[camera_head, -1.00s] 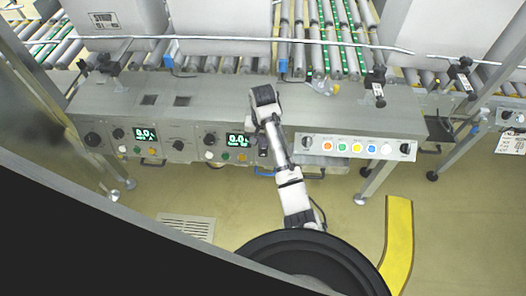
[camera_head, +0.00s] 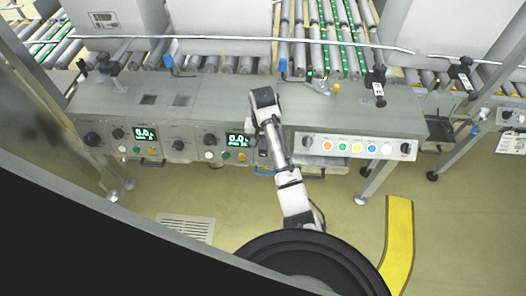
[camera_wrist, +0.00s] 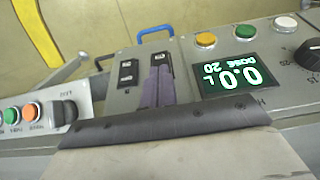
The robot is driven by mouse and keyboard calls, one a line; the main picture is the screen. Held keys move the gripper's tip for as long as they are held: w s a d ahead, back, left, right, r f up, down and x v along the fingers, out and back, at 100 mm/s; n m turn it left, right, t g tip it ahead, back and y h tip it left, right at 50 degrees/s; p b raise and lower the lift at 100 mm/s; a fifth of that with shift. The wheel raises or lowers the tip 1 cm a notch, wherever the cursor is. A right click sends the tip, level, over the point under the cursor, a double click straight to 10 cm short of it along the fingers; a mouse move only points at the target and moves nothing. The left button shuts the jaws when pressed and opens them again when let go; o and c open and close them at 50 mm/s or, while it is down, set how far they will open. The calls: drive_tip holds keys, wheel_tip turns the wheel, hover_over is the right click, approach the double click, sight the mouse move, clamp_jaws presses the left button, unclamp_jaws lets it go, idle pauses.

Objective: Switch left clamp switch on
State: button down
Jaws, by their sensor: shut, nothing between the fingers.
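The panel's switch block (camera_wrist: 117,101) shows in the wrist view, with the panel upside down. A black switch pair with small white labels (camera_wrist: 128,73) sits on it. A second labelled switch (camera_wrist: 161,58) is just to its right, partly covered by my gripper. My gripper (camera_wrist: 158,82) is shut and empty, its dark fingers side by side over this second switch. I cannot tell whether they touch it. The label text is too small to read, and the switch position is unclear. In the head view my arm hides most of this spot.
A dose display (camera_wrist: 232,75) reading 0.0 and lit buttons (camera_wrist: 205,40) lie right of the fingers in the wrist view. A blue handle (camera_wrist: 155,32) sticks out beyond the panel edge. A coloured-button panel (camera_head: 355,147) is right of my arm in the head view.

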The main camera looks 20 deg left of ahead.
drive_tip(key=shift+f, duration=0.75)
drive_tip(key=shift+r, duration=0.1)
idle(0.3)
wheel_tip(320, 180, up, 7)
drive_tip(key=p, duration=0.7)
idle(0.6)
